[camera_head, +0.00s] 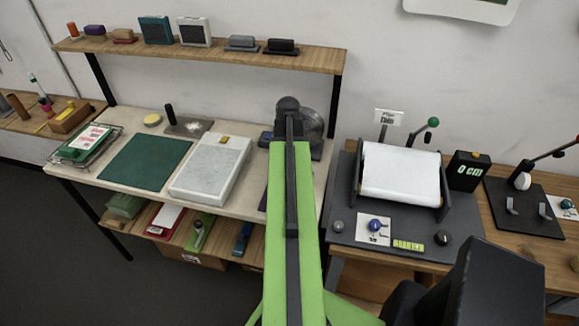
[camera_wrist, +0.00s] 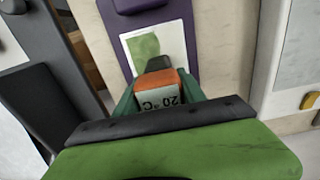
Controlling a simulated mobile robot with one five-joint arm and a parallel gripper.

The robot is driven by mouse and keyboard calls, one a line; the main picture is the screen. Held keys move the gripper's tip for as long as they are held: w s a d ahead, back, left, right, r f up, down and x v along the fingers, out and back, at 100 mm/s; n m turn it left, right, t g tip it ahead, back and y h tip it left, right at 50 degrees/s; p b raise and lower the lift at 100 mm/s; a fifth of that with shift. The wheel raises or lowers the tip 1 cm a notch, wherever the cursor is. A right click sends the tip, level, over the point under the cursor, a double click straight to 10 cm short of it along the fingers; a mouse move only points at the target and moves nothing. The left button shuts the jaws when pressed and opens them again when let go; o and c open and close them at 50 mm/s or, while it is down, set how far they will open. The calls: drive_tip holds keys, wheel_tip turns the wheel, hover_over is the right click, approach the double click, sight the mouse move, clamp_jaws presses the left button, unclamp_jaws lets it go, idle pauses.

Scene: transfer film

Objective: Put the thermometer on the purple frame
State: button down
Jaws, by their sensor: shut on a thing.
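The thermometer (camera_wrist: 158,100) is a small block with an orange edge and a display reading 20 °C, seen upside down in the wrist view. My gripper (camera_wrist: 157,86) is shut on it, with a green finger on either side. The purple frame (camera_wrist: 113,45) lies beyond it on the pale bench, with a white card bearing a green patch. The thermometer overlaps the card's near edge in the picture; whether they touch I cannot tell. In the head view my arm hides the thermometer and nearly all of the frame.
A white slab (camera_head: 210,168) and a green mat (camera_head: 145,160) lie left of my arm. A dark machine with a white roller (camera_head: 400,175) stands right. A wooden shelf (camera_head: 200,50) with small items runs above the bench.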

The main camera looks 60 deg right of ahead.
drive_tip(key=c, duration=0.7)
unclamp_jaws()
wheel_tip(320, 180, up, 12)
drive_tip(key=p, duration=1.2)
drive_tip(key=shift+r+p, duration=0.2)
drive_tip(key=shift+p, duration=0.15)
drive_tip(key=shift+f, duration=0.1)
